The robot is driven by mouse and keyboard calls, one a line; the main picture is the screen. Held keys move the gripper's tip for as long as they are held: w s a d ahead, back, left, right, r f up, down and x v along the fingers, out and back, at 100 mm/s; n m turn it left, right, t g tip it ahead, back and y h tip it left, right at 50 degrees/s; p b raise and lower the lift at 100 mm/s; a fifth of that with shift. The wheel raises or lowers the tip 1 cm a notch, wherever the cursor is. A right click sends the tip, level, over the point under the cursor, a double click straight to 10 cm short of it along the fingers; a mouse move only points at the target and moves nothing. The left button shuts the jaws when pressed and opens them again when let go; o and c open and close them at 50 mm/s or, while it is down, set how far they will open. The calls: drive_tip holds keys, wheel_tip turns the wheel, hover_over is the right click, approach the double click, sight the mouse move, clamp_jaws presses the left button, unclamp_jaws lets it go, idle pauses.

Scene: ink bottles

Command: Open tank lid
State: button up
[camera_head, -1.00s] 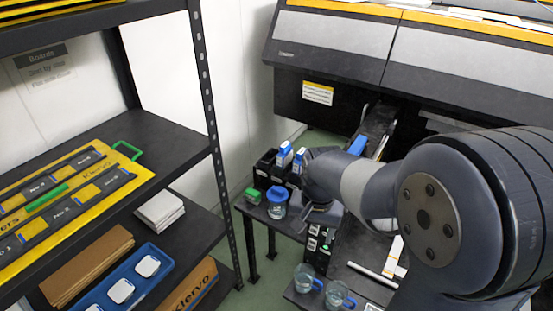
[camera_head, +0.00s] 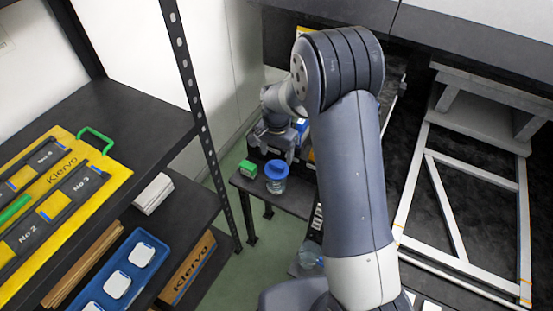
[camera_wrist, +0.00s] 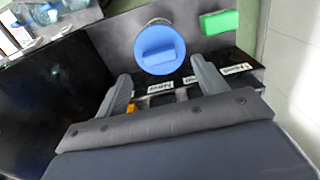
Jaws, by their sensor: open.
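A clear round tank (camera_head: 276,186) stands on the small dark table, with a blue lid (camera_head: 275,168) on top. In the wrist view the blue lid (camera_wrist: 160,48), with its raised grip bar, lies just beyond my fingertips. My gripper (camera_wrist: 159,70) is open and empty, its two fingers apart on either side of the lid's near edge. I see no contact with the lid. In the head view my gripper (camera_head: 276,152) hangs just behind and above the tank. The tank's body is mostly hidden under its lid in the wrist view.
A green block (camera_head: 249,171) stands left of the tank; it also shows in the wrist view (camera_wrist: 219,22). A dark labelled rack with bottles is behind, partly hidden by my arm. A shelf (camera_head: 160,112) stands at left. A clear cup (camera_head: 310,260) is lower, near my arm.

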sight(277, 164)
drive_tip(key=shift+f, duration=2.2)
